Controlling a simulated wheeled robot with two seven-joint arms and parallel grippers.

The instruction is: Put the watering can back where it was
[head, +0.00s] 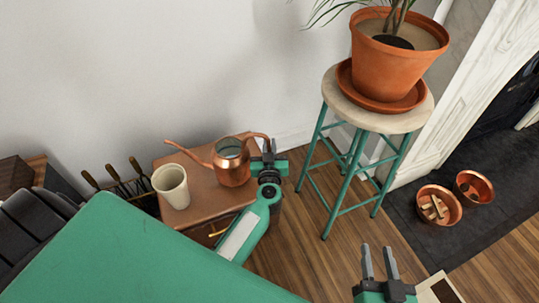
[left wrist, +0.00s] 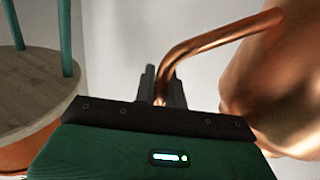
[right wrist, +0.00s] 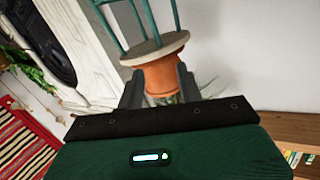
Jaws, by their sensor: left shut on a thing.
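The copper watering can (head: 232,168) is at the small wooden cabinet (head: 205,196), its long spout pointing left. It looks upright. I cannot tell if its base touches the cabinet top. My left gripper (head: 268,152) is at the can's right side, shut on its handle. In the left wrist view the fingers (left wrist: 160,80) close around the curved handle, with the can's body (left wrist: 275,85) to the right. My right gripper (head: 378,250) is open and empty, well away from the can. It also shows in the right wrist view (right wrist: 160,80).
A cream cup (head: 171,187) stands on the cabinet, left of the can. A stool (head: 357,117) with a potted plant (head: 385,65) is to the right. Fire tools (head: 118,180) stand left of the cabinet. Copper bowls (head: 438,205) sit on the dark hearth.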

